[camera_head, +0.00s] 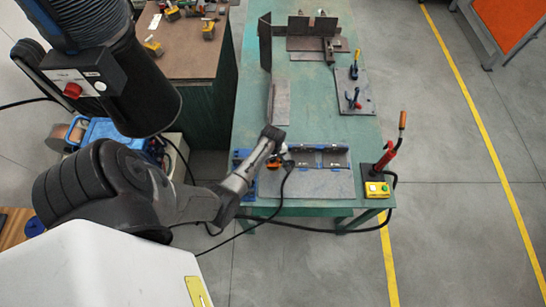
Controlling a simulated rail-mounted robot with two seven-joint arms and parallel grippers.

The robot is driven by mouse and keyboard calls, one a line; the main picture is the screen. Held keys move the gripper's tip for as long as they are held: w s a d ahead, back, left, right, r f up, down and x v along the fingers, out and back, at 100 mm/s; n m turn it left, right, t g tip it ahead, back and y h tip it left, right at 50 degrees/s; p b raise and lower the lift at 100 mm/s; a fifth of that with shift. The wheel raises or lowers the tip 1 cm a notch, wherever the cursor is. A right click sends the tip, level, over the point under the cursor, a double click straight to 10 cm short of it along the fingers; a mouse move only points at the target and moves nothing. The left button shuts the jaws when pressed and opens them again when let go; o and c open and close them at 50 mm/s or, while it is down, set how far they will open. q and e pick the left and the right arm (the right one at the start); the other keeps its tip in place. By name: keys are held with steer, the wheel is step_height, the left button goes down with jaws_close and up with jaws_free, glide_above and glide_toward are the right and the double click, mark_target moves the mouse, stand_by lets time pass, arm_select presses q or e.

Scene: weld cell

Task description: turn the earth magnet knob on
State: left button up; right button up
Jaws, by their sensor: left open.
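My left arm reaches in from the left over the green table, and its left gripper (282,152) is open at the near left part of the table. A small orange part (273,164), which looks like the earth magnet's knob, shows just below the gripper, beside a blue clamp or bracket (241,157). The gripper and a black cable partly hide it. I cannot tell whether the fingers touch the knob or which way it is turned. My right gripper is not in view.
A grey plate (318,184) and dark fixture bars lie right of the gripper. A red-handled torch (386,157) stands by a yellow button box (376,189) at the table's right corner. Upright plates and a clamp board (344,78) are farther back. Cables hang near the front edge.

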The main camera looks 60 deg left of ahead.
arm_select(q)
steer(key=c, duration=0.9)
